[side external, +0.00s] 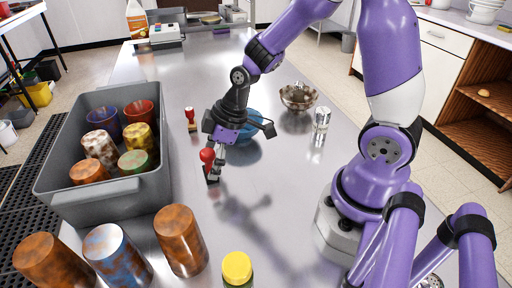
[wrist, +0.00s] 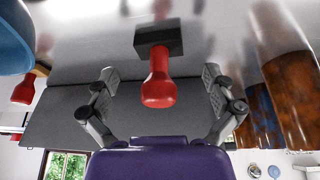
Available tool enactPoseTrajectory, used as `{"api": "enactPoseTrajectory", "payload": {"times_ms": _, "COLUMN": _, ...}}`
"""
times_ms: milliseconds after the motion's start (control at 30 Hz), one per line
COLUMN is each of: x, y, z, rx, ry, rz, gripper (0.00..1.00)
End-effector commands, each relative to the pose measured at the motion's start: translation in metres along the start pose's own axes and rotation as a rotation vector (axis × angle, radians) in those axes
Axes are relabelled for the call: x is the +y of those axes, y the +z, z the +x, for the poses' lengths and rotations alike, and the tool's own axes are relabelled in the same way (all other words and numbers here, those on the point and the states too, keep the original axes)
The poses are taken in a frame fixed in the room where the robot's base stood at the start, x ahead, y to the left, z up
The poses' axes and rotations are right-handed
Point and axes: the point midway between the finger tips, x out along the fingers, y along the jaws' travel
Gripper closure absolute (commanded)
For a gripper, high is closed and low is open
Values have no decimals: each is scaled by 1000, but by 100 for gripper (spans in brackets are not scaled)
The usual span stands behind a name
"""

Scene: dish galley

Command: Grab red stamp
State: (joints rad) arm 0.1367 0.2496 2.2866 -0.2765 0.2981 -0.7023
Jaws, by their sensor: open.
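A red stamp (side external: 207,157) with a dark block base stands upright on the metal counter, right at my gripper (side external: 216,165). In the wrist view the red stamp (wrist: 158,88) is centred, its red handle pointing toward my palm. My gripper (wrist: 160,80) is open, with one finger on each side of the handle and a visible gap to both. A second red stamp (side external: 190,115) stands farther back on the counter; it also shows at the left of the wrist view (wrist: 24,90).
A grey bin (side external: 115,190) with several cups stands to the left of the stamp. Rusty-brown and blue cups (side external: 181,240) and a yellow-lidded jar (side external: 237,268) stand in front. A blue bowl (side external: 246,150) is just behind my gripper. A metal bowl (side external: 298,97) and a shaker (side external: 321,119) stand to the right.

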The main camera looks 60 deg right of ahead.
Motion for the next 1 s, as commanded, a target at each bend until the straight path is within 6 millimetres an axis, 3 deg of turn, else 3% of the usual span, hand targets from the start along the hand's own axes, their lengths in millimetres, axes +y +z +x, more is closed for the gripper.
{"api": "enactPoseTrajectory", "payload": {"times_ms": 200, "x": -1, "y": 1, "z": 24, "rx": -1, "ry": 0, "rz": 0, "gripper": 2}}
{"api": "enactPoseTrajectory", "payload": {"times_ms": 433, "x": 0, "y": 0, "z": 25, "rx": 0, "ry": 2, "rz": 1, "gripper": 2}}
{"api": "enactPoseTrajectory", "payload": {"times_ms": 467, "x": 0, "y": 0, "z": 25, "rx": 0, "ry": 2, "rz": 1, "gripper": 12}}
{"api": "enactPoseTrajectory", "payload": {"times_ms": 500, "x": 0, "y": 0, "z": 25, "rx": 0, "ry": 2, "rz": 1, "gripper": 32}}
{"api": "enactPoseTrajectory", "payload": {"times_ms": 600, "x": 0, "y": 0, "z": 25, "rx": 0, "ry": 2, "rz": 1, "gripper": 76}}
{"api": "enactPoseTrajectory", "payload": {"times_ms": 1000, "x": 0, "y": 0, "z": 22, "rx": -1, "ry": 2, "rz": 2, "gripper": 78}}
